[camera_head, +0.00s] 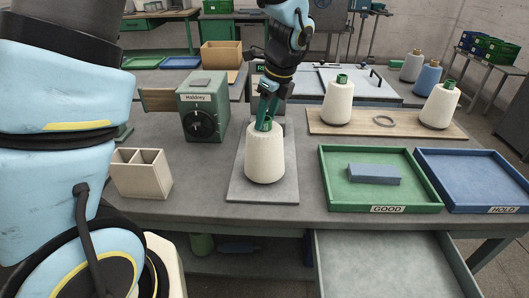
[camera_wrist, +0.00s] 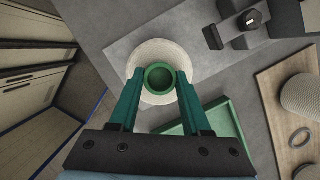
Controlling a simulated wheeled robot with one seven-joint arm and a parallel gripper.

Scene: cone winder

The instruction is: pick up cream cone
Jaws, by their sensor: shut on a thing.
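The cream cone (camera_head: 265,157) is upright at the grey plate in the middle of the bench, with a green tube top (camera_head: 264,124). In the wrist view the cream cone (camera_wrist: 150,52) shows from above with its round green tube (camera_wrist: 160,78) in the centre. My gripper (camera_head: 267,112) comes down from above and is shut on the green tube, one green finger on each side. The wrist view also shows my gripper (camera_wrist: 160,76) there. I cannot tell whether the cone's base touches the plate.
The grey plate (camera_head: 240,190) lies under the cone. The green GOOD tray (camera_head: 340,200) with a blue-grey block (camera_head: 372,174) and the blue HOLD tray (camera_head: 470,180) are right. More cream cones (camera_head: 338,103) stand on a wooden board (camera_head: 390,130).

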